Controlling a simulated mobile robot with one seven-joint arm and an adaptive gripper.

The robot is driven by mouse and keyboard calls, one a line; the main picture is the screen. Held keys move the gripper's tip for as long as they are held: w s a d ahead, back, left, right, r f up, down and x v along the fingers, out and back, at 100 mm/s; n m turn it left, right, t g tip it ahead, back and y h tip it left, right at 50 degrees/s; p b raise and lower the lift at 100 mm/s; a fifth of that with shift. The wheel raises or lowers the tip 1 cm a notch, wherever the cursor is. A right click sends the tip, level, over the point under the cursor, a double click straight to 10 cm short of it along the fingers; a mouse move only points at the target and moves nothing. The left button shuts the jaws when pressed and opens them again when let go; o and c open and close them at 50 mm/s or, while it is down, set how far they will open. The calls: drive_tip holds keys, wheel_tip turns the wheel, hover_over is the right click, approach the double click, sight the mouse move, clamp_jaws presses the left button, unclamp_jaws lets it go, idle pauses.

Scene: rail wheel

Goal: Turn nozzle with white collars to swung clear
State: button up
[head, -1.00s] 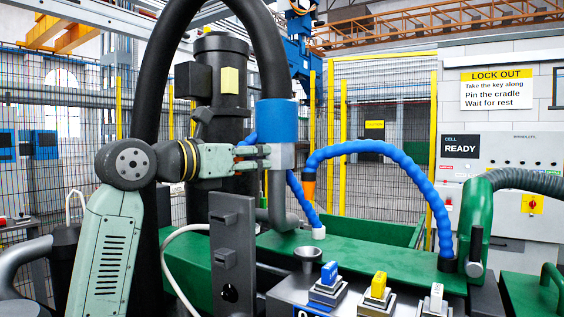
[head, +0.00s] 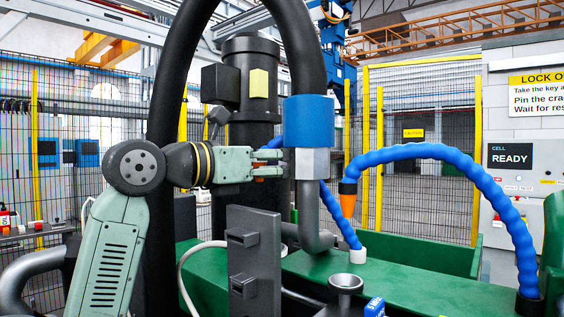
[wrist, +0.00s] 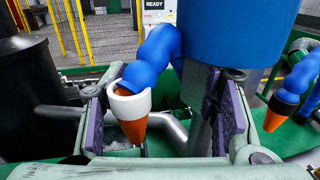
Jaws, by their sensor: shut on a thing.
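The nozzle with white collars has an orange tip (wrist: 132,131), a white collar (wrist: 130,102) and a blue segmented hose (wrist: 150,60). In the wrist view it hangs between the purple-padded fingers of my gripper (wrist: 165,122), nearer the left pad. My gripper is shut on it, though the exact contact is hard to see. In the head view my gripper (head: 275,163) is left of a grey pipe fitting. Part of the blue hose shows above the fingers, and its white base collar (head: 357,255) sits on the green bed. The tip is mostly hidden there.
The grey fitting (head: 312,163) under a blue cylinder (head: 308,121) stands close to my fingertips. A second blue hose (head: 430,152) with dark collars and an orange tip (head: 347,204) arches at right. A dark slotted post (head: 253,260) stands in front, below my gripper.

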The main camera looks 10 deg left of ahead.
drive_tip(key=shift+w+a+r, duration=0.1)
drive_tip(key=shift+a, duration=0.1)
drive_tip(key=shift+c, duration=0.9)
drive_tip(key=v, duration=0.7)
drive_tip(key=shift+s, duration=0.4)
drive_tip(key=shift+d, duration=0.1)
